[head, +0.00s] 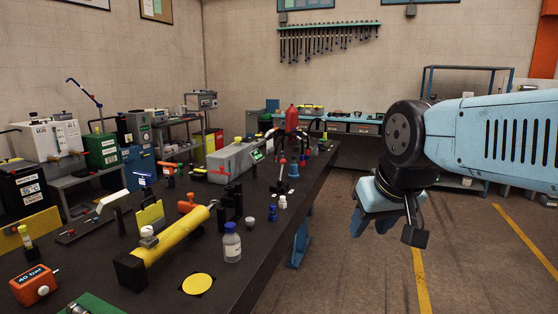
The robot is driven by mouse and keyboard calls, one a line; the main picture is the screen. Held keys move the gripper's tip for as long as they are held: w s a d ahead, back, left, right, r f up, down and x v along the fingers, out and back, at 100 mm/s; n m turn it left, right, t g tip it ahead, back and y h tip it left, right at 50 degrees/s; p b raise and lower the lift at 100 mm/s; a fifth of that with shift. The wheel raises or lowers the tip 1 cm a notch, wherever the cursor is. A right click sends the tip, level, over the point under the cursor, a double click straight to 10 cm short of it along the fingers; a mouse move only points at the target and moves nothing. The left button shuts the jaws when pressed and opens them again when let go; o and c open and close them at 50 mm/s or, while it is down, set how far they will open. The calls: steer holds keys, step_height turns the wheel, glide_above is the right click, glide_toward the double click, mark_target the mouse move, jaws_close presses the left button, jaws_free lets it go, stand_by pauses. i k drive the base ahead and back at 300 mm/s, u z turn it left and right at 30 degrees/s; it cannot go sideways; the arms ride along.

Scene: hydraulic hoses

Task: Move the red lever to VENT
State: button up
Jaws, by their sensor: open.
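A small lever with a red tip (283,162) stands on the dark bench, right of a long grey unit (236,158). A red T-shaped handle (219,171) shows on the front of that unit. I cannot tell for certain which is the red lever, and no VENT marking is readable. My gripper (372,225) hangs off the right side of the bench, over the floor, pointing down. It is open, with nothing seen between its fingers, and well apart from both red parts.
The dark bench (250,262) carries a yellow cylinder (172,236), a blue-capped bottle (232,246), an orange "40 bar" box (35,286) and a yellow disc (197,284). A red canister (292,118) stands farther back. The floor (465,260) right of the bench is clear.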

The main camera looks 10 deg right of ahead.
mark_target(284, 162)
steer(key=z, duration=0.2)
steer(key=i, duration=0.4)
steer(key=z, duration=0.45)
steer(key=i, duration=2.25)
steer(key=u, duration=0.4)
